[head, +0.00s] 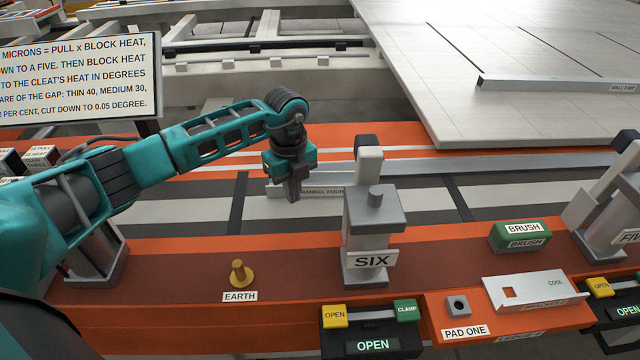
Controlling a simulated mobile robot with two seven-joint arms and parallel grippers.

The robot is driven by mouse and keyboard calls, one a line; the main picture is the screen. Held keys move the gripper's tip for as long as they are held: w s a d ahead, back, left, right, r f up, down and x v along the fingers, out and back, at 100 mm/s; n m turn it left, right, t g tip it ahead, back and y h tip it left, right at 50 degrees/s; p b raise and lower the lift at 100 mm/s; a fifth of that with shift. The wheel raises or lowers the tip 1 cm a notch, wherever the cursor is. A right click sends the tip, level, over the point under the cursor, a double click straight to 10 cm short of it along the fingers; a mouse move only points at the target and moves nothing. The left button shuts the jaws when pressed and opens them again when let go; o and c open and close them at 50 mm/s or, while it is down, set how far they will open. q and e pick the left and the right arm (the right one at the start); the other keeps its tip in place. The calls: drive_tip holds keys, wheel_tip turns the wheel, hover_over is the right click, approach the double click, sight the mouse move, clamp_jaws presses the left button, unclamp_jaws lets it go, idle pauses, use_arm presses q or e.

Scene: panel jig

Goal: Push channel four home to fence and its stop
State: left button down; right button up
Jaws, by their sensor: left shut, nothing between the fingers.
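Channel four (322,192) is a light metal piece with a dark-lettered label, lying on the striped bed behind the SIX clamp. Its right end is hidden behind the clamp post. My left gripper (293,198) points down at the channel's left part, in front of its near face; its fingers are shut with nothing between them. I cannot tell whether the fingertips touch the channel. The fence looks to be the long pale rail (440,163) running across behind it. I cannot make out the stop. My right gripper is not in view.
The SIX clamp (374,215) stands just right of my left gripper, its panel reading OPEN (373,345). A brass EARTH peg (239,272), a green BRUSH block (520,236) and a bracket marked COOL (535,291) sit on the orange front beam. A sign (75,80) stands at upper left.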

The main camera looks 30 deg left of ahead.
use_arm(q)
wheel_tip(320, 180, up, 7)
drive_tip(key=p, duration=0.3)
drive_tip(key=shift+f+p, duration=0.2)
drive_tip(key=shift+p, duration=0.15)
drive_tip(key=shift+s, duration=0.15)
